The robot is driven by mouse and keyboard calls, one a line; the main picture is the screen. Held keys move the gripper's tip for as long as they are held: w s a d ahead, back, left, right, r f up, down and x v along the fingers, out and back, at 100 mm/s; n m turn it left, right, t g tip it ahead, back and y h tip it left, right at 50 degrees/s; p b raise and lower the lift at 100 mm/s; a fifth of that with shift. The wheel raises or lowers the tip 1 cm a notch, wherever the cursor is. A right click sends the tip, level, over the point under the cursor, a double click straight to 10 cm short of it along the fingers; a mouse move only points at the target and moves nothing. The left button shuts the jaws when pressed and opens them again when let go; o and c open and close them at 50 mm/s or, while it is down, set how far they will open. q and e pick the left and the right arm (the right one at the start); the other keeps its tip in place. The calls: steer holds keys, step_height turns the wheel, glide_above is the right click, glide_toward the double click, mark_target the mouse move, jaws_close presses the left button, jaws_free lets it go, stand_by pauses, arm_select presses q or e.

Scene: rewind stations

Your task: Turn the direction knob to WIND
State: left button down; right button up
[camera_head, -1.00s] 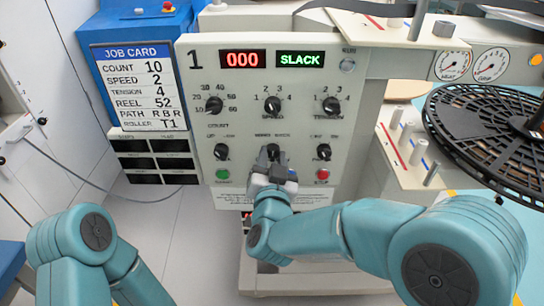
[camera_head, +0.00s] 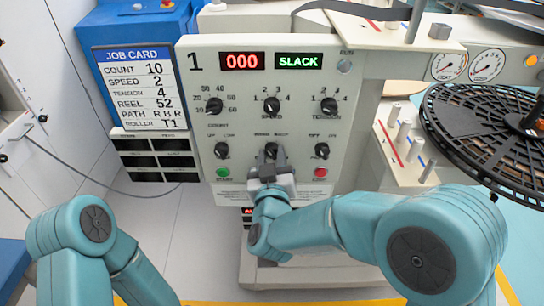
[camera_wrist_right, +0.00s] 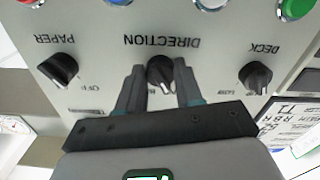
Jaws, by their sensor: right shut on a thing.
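The direction knob (camera_wrist_right: 160,70) is a dark knob on the pale control panel (camera_head: 330,65), with the word DIRECTION printed upside down beside it in the right wrist view. In the head view the knob (camera_head: 271,148) is the middle one of the lower row. My right gripper (camera_head: 271,158) is shut on it, with one finger on each side in the right wrist view (camera_wrist_right: 160,80). The fingers partly hide the knob and nearby print, so I cannot tell its exact setting. My left arm shows at lower left, but its gripper is out of view.
The deck knob (camera_wrist_right: 256,76) and paper knob (camera_wrist_right: 58,70) flank the direction knob. A green button (camera_head: 223,172) and red button (camera_head: 320,172) sit below. The displays read 000 and SLACK (camera_head: 298,61). A job card (camera_head: 135,85) stands left; a black reel (camera_head: 490,140) lies right.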

stand_by(0.3)
steer(key=o, duration=1)
steer(key=shift+o, duration=0.2)
